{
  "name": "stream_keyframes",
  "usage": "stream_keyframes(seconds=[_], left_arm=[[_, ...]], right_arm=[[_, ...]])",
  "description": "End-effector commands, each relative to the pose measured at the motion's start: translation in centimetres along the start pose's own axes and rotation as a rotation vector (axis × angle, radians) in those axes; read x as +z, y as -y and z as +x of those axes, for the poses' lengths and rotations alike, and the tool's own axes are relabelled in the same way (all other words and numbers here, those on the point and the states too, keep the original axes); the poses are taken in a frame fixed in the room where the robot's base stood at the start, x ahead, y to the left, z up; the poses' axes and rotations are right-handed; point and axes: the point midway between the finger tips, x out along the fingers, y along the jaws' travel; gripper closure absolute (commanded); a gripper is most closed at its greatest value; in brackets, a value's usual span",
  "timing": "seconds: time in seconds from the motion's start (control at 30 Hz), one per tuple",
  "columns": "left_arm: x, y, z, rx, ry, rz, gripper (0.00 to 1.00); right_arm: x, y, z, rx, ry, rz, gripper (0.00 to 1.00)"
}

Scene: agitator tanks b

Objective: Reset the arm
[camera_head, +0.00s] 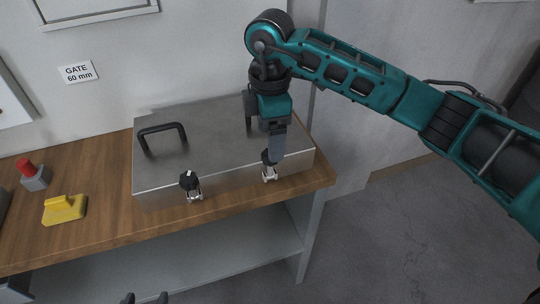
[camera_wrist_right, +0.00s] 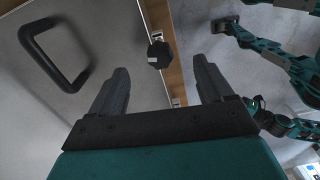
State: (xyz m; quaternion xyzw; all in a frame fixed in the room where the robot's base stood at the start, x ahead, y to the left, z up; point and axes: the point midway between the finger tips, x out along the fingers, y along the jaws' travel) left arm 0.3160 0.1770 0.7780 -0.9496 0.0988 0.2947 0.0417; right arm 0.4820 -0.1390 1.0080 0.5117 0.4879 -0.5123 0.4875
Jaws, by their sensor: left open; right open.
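My right arm comes in from the right in the head view. Its gripper (camera_head: 276,146) points down over the front right part of a grey metal box and hides some of its top. In the right wrist view this gripper (camera_wrist_right: 160,66) has its jaws apart, with nothing held between them. Two dark fingertips of my left gripper (camera_head: 145,298) show, apart, at the bottom edge of the head view; the rest is out of frame. The box (camera_head: 215,135) has a black handle (camera_head: 162,128).
A yellow block (camera_head: 64,210) and a grey block with a red top (camera_head: 35,177) stand at the left. Open floor (camera_head: 400,235) lies right of the bench.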

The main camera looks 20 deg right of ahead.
Motion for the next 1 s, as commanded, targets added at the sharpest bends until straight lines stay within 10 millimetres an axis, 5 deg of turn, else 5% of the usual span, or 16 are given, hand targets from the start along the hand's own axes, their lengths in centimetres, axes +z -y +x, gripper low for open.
stream_keyframes(seconds=[0.73,0.87,1.0], left_arm=[[0.1,0.0,-0.1,0.000,0.003,-0.001,0.37],[0.2,0.0,-0.1,0.000,0.003,-0.001,0.37],[0.2,0.0,-0.1,0.001,0.003,-0.001,0.37]], right_arm=[[-0.4,0.2,-1.2,-0.002,-0.019,-0.015,0.20],[-3.9,1.6,-0.1,-0.020,-0.177,-0.131,0.20],[-11.1,5.0,-0.2,-0.016,-0.561,-0.346,0.20]])
